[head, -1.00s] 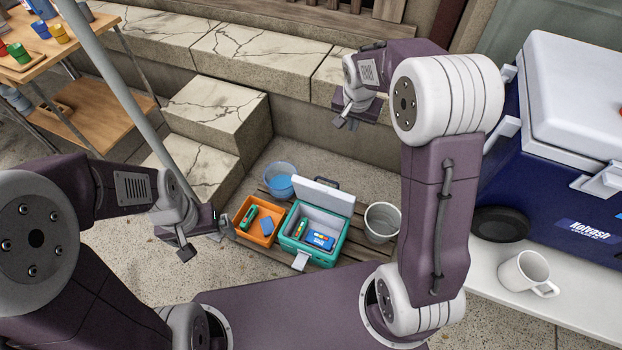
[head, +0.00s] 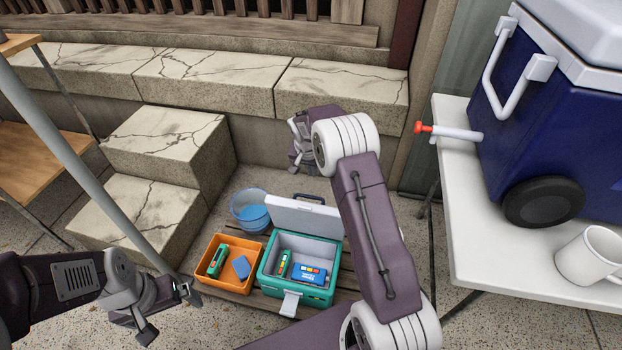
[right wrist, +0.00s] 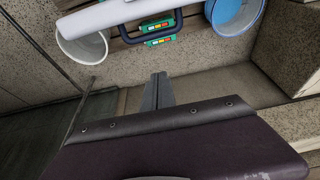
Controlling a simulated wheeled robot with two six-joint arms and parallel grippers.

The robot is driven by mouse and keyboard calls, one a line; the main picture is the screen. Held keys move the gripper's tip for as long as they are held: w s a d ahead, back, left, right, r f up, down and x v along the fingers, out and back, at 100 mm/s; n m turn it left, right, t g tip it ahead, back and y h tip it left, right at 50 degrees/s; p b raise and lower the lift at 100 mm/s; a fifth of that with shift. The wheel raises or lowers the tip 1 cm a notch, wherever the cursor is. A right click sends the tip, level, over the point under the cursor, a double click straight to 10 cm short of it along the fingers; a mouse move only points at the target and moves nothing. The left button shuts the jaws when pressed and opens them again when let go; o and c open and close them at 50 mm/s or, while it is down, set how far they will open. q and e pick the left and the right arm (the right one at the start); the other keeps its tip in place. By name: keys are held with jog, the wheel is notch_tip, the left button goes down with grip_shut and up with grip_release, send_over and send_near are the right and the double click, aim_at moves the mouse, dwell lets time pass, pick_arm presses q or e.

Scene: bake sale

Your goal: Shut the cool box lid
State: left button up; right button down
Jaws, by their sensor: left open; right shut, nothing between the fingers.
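The teal cool box (head: 268,280) stands on low wooden slats, its pale lid (head: 305,217) open and tilted back. A green item (head: 283,265) and a blue pack (head: 309,274) lie inside. A white latch (head: 290,304) hangs at its front. My right gripper (head: 298,166) is shut and empty, behind the raised lid and apart from it. In the right wrist view its closed fingers (right wrist: 158,92) point toward the lid's edge (right wrist: 105,14) and the dark handle (right wrist: 150,30). My left gripper (head: 168,314) is open and empty, left of the cool box.
An orange bin (head: 240,285) stands close on the box's left, a blue bucket (head: 250,212) behind it. A white bucket (right wrist: 82,50) shows in the right wrist view. Stone steps (head: 170,140) rise behind. A white table (head: 500,250) with a blue cooler (head: 545,130) and mug (head: 588,256) is at right.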

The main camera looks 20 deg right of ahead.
jog(key=b+x, duration=0.5)
jog(key=x, duration=0.4)
jog(key=s+a, duration=0.1)
jog(key=s+a+b, duration=0.1)
jog(key=s, duration=0.1)
jog(key=shift+s+a+r, duration=0.15)
jog(key=shift+a+r, duration=0.05)
jog(key=shift+a, duration=0.1)
